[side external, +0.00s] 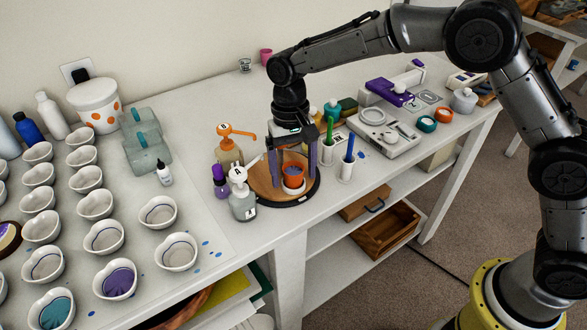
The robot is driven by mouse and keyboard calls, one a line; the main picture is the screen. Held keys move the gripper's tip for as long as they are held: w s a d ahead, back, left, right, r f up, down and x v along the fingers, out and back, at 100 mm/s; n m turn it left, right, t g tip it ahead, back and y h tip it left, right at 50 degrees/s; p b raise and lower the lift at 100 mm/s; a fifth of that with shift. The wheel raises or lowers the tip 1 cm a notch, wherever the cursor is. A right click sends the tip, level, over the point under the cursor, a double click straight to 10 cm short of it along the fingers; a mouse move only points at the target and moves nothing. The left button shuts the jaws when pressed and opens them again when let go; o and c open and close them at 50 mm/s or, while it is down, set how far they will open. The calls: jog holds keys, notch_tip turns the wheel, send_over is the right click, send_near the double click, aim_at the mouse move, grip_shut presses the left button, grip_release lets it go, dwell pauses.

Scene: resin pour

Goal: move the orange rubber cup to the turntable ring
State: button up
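The orange rubber cup (293,181) is on the round wooden turntable (263,180), towards its right side, with something blue inside it. A pale ring shows around or under the cup's lower part; I cannot tell how deeply the cup sits in it. My gripper (295,174) points down over the turntable. Its two fingers stand apart, one left and one right of the cup, with what looks like a gap on each side. The cup's upper rim is partly hidden under the gripper.
Pump bottles (242,200) and a purple bottle (220,182) stand close left of the turntable. White holders with a green pen (329,131) and a blue pen (350,150) stand close right. Many white cups (158,213) fill the table's left. The table's front edge is near.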

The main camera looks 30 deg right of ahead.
notch_tip(320, 180, up, 12)
jog(key=w, duration=0.1)
jog(key=shift+w+d+r, duration=0.15)
jog(key=shift+w+d, duration=0.05)
dwell(0.4)
jog(key=s+d+r+n+t, duration=0.1)
jog(key=s+d+r+t, duration=0.1)
jog(key=s+d+r, duration=0.3)
jog(key=s+d+r+t, duration=0.1)
jog(key=s+d+r, duration=0.2)
jog(key=s+d, duration=0.45)
jog(key=s+d+f+n+t, duration=0.1)
jog(key=s+d+f+t, duration=0.1)
jog(key=s, duration=0.6)
jog(key=s+d+f+n+t, duration=0.1)
jog(key=s+d+f, duration=0.3)
jog(key=s, duration=0.5)
jog(key=shift+d+f+t, duration=0.25)
jog(key=shift+d+t, duration=0.05)
jog(key=shift+t, duration=0.2)
